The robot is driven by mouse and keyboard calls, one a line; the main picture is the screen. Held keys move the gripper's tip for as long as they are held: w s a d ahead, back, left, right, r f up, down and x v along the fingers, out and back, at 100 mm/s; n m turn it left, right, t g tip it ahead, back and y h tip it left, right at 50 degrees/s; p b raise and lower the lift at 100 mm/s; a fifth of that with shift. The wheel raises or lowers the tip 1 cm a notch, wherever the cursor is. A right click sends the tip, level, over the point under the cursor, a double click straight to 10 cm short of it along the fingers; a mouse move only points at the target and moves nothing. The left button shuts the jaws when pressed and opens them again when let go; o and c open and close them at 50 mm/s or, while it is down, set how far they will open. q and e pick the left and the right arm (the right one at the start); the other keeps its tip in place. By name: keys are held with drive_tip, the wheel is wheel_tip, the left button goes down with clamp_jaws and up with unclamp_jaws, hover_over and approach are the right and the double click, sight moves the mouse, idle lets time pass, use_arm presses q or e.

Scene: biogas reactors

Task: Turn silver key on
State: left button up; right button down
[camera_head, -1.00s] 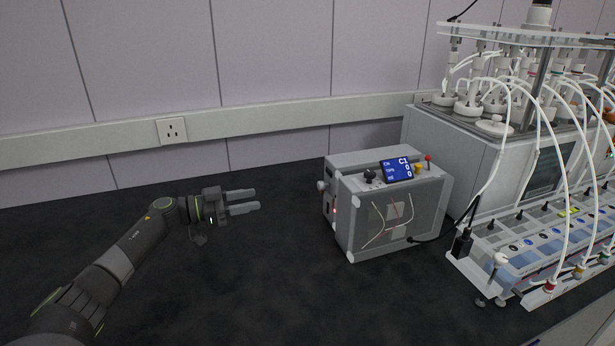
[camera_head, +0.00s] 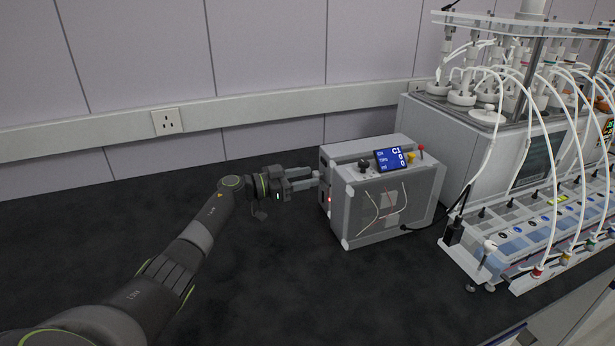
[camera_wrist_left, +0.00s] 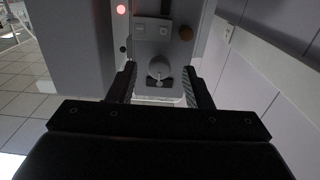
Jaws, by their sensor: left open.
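My left gripper (camera_head: 301,180) is open at the left side of a grey box-shaped device (camera_head: 385,212). In the left wrist view its fingers (camera_wrist_left: 160,88) stand on either side of a small round silver knob, which looks like the silver key (camera_wrist_left: 159,68). The key shows between the fingertips, and I cannot tell whether they touch it. In the head view the fingertips are close against the device's left face, where a small pale knob end shows. My right gripper is not in view.
The device has a blue display (camera_head: 389,160), a black knob (camera_head: 364,164) and a red light (camera_wrist_left: 121,10). Right of it stands a large reactor unit (camera_head: 470,140) with white tubes. The wall carries a socket (camera_head: 167,122). The dark bench (camera_head: 90,240) is clear at left.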

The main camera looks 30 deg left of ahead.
use_arm(q)
drive_tip(key=shift+w+d, duration=0.3)
drive_tip(key=shift+w, duration=0.05)
drive_tip(key=shift+c, duration=0.2)
drive_tip(key=c, duration=0.9)
drive_tip(key=shift+c, duration=0.2)
drive_tip(key=shift+m, duration=0.3)
drive_tip(key=m+b, duration=0.6)
drive_tip(key=m, duration=1)
drive_tip(key=shift+f, duration=0.1)
